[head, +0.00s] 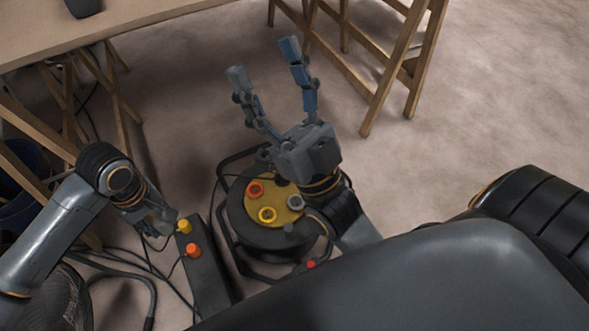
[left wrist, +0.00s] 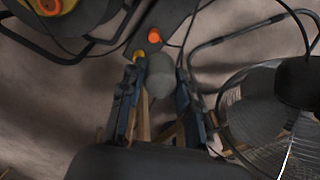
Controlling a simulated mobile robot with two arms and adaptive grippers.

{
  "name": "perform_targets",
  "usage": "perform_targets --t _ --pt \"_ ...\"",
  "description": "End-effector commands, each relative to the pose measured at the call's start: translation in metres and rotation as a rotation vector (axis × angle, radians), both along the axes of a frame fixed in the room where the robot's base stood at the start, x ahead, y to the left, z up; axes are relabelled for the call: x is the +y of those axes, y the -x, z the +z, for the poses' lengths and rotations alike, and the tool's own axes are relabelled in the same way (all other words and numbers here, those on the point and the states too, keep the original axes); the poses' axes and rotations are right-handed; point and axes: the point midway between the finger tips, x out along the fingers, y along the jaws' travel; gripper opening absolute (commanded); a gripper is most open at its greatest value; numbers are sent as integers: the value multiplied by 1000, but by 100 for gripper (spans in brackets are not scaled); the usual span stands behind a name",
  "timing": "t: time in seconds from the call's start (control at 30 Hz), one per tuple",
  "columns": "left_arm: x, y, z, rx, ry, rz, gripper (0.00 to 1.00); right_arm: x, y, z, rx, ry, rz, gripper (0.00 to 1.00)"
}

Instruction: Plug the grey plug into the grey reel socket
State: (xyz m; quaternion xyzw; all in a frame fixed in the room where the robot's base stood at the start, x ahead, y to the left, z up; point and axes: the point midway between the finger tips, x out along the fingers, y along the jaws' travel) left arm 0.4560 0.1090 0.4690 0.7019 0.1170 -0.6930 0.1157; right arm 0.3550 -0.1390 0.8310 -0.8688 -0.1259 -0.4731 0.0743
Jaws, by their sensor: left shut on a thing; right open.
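The grey plug (left wrist: 160,76) is between the two fingers of my left gripper (left wrist: 158,92) in the left wrist view. In the head view my left gripper (head: 163,222) is low beside a dark strip, left of the reel; the plug is hard to make out there. The cable reel (head: 237,222) stands on the floor with a yellow face. The grey reel socket (head: 295,202) is on the right of that face, apart from the plug. My right gripper (head: 263,62) is open and empty, its fingers pointing away above the reel and its wrist covering part of it.
The dark strip (head: 208,274) carries a yellow plug (head: 184,226) and an orange plug (head: 193,250). Loose cables and a fan (head: 52,298) lie at the lower left. A wooden table (head: 150,22) and trestle (head: 385,80) stand behind. Floor at the upper right is clear.

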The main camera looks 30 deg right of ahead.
Motion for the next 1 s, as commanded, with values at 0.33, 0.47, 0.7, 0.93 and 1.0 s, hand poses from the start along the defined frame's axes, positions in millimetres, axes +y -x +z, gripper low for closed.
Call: perform_targets --t 0.33,0.47,0.7,0.93,1.0 --pt "64 -13 120 1 -5 -245 5 0 0 0 0 0 0 60" --pt "76 -8 144 7 -2 -300 5 0 0 0 0 0 0 60" --pt "82 -4 157 14 1 -332 5 0 0 0 0 0 0 60" --pt "82 -4 156 14 2 -331 5 0 0 0 0 1 -1 50" --pt "81 -4 156 14 2 -331 5 0 0 0 0 1 -1 38"
